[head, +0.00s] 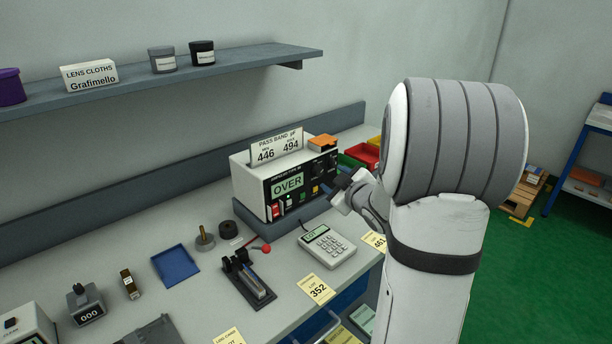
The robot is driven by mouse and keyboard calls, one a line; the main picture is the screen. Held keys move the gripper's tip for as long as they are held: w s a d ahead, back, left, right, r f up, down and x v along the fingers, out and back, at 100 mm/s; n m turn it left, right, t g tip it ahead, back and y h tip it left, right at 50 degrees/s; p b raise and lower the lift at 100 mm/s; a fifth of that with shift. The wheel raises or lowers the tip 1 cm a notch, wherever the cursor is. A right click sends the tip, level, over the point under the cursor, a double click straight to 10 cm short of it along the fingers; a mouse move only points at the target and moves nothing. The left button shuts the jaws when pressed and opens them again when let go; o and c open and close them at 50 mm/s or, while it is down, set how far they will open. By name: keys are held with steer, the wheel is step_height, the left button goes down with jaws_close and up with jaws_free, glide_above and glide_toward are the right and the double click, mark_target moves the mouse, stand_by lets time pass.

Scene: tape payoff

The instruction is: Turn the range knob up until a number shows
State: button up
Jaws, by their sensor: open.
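The meter (243,183) is a white box with a black front panel on a grey base, at the back of the bench. Its green display (287,186) reads "OVER". Whether the fingers touch or surround a knob cannot be told.
A card (277,146) reading "PASS BAND 446 494" and an orange block (323,142) sit on the meter. A keypad device (327,245), a red-knobbed lever fixture (247,275) and a blue tray (176,264) are in front. A red bin (361,154) stands behind my arm.

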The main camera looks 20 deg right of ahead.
mark_target(320, 173)
steer(key=w+f+n+y, duration=0.1)
steer(key=w, duration=0.1)
steer(key=w+f+t+y, duration=0.1)
steer(key=w, duration=0.1)
steer(key=w+n+t+y, duration=0.1)
steer(key=w, duration=0.2)
steer(key=shift+a+f+n+y+p, duration=0.1)
steer(key=shift+f+n+y+p, duration=0.2)
steer(key=shift+f+y+p, duration=0.1)
steer(key=shift+c, duration=0.4)
steer(key=c, duration=0.9)
